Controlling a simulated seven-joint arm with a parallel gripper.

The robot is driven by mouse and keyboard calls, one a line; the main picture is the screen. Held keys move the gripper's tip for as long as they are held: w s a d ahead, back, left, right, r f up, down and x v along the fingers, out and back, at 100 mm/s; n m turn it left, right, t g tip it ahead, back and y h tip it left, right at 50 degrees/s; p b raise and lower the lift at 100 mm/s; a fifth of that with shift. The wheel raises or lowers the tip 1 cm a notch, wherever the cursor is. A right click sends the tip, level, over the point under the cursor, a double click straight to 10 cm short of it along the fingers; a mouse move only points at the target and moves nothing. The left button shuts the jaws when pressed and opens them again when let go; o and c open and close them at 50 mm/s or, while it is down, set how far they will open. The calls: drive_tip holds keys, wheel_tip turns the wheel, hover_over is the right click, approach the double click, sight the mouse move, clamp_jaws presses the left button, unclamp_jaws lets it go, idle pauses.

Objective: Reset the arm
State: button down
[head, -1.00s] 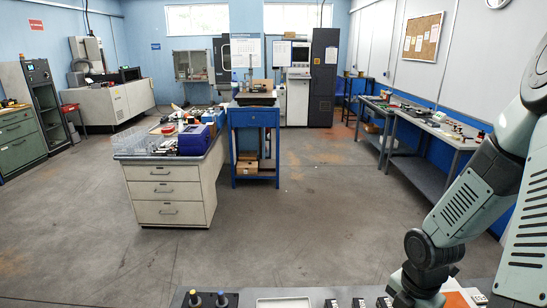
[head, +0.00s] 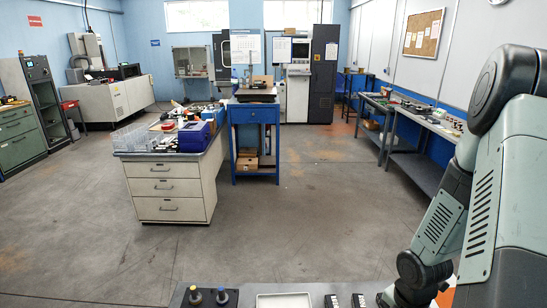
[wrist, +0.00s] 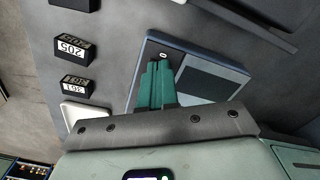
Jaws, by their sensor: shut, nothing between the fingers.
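My gripper (wrist: 158,66) shows in the wrist view as two teal fingers pressed together, shut and empty. It is above a blue-grey flat case or plate (wrist: 222,69) with a dark rectangular panel. I cannot tell the height between them. In the head view my arm comes in from the right and its wrist reaches the bottom edge; the fingers are out of sight there.
Black blocks with white labels, one reading 205 (wrist: 72,47) and one 361 (wrist: 75,87), lie at the left of the wrist view. Open floor lies beyond.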

wheel_tip(320, 180, up, 5)
drive_tip(key=shift+r, duration=0.3)
wheel_tip(320, 180, down, 6)
drive_tip(key=shift+r, duration=0.4)
drive_tip(key=a+r+m, duration=0.3)
drive_tip(key=r, duration=1.2)
drive_tip(key=a+r+m+h, duration=0.1)
drive_tip(key=a+r+m, duration=0.2)
drive_tip(key=r, duration=1.2)
drive_tip(key=shift+a+h, duration=0.3)
drive_tip(key=shift+a, duration=0.35)
